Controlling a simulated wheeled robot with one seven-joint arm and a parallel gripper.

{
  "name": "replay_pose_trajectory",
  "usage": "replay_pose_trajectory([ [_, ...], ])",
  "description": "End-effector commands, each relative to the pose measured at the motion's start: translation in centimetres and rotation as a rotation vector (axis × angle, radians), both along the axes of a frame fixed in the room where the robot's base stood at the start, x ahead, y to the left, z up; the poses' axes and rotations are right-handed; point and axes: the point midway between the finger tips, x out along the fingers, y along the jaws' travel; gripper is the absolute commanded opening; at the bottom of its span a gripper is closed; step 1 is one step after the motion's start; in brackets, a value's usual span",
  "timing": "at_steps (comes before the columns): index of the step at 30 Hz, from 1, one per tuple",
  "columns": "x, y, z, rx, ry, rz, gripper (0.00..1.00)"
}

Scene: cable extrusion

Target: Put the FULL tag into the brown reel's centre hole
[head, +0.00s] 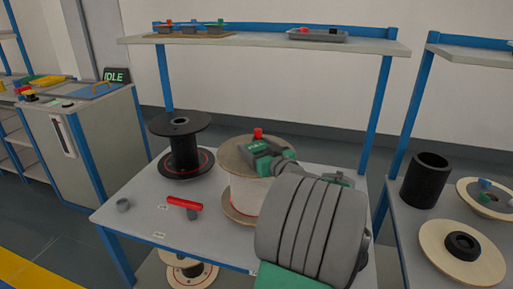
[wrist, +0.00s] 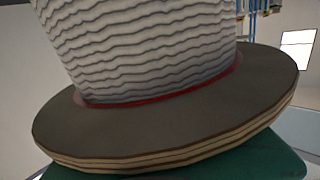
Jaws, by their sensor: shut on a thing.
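The brown reel (head: 236,152) stands upright on the table, with a white winding between its two tan-brown flanges. In the wrist view its winding and one flange (wrist: 170,125) fill most of the picture. My green gripper (head: 258,146) is over the reel's top flange and is shut on a small red piece, which I take to be the FULL tag (head: 258,133). The red top of the tag sticks up above the jaws; no lettering on it can be read. The reel's centre hole is hidden behind my gripper, so I cannot tell whether the tag touches it.
A black reel (head: 181,146) stands behind left on the table (head: 140,205). A shelf (head: 260,39) spans the back. A side table at right holds a black cylinder (head: 427,180) and flanges.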

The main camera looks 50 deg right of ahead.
Motion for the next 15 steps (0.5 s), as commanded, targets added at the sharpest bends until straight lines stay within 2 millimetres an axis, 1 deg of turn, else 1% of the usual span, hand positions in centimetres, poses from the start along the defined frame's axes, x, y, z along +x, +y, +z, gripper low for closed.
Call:
replay_pose_trajectory([
  [15,0.0,0.0,1.6,-0.001,0.000,0.000,0.34],
])
